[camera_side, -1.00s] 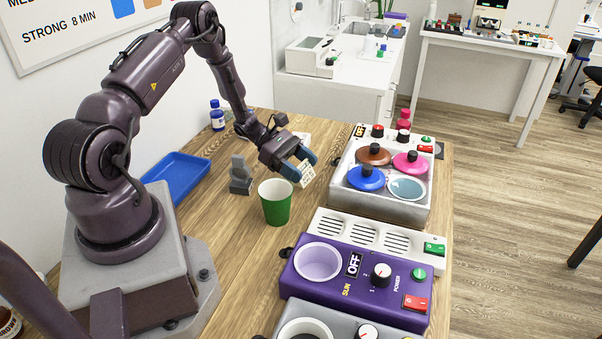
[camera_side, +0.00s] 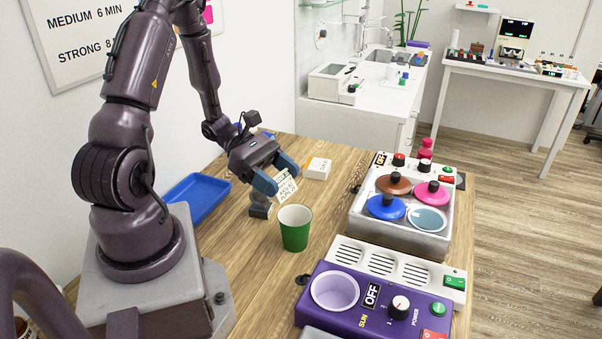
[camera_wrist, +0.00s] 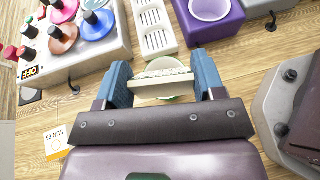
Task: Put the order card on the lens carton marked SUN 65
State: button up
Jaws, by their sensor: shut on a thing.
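My gripper (camera_side: 276,174) is shut on the order card (camera_side: 286,190), a small cream card with dark print. It holds the card tilted above the table, behind and left of the green cup. In the wrist view the card (camera_wrist: 162,78) shows nearly edge-on between the blue fingertips. The lens carton (camera_side: 318,168) is a small white box on the table, right of and apart from the gripper.
A green cup (camera_side: 294,230) stands in front of the gripper. A grey stand (camera_side: 260,208) is just below it, partly hidden. A blue tray (camera_side: 196,198) lies left. A dye unit (camera_side: 402,237) with lidded pots and a purple heater (camera_side: 380,320) stand right.

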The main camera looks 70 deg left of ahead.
jog(key=w+a+r+n+t+y, duration=0.2)
jog(key=w+a+n+t+y, duration=0.2)
jog(key=w+a+n, duration=0.1)
jog(key=n+t+y, duration=0.2)
jog(key=n+y, duration=0.4)
jog(key=y, duration=0.1)
send_over(314, 164)
jog(key=f, duration=0.8)
jog(key=shift+s+d+f, duration=0.2)
jog(key=shift+d+f, duration=0.05)
jog(key=shift+f, duration=0.05)
jog(key=shift+w+a+f, duration=0.1)
jog(key=shift+f, duration=0.8)
jog(key=shift+w+a+f, duration=0.1)
jog(key=shift+f, duration=0.8)
jog(key=shift+f, duration=0.1)
jog(key=o, duration=0.9)
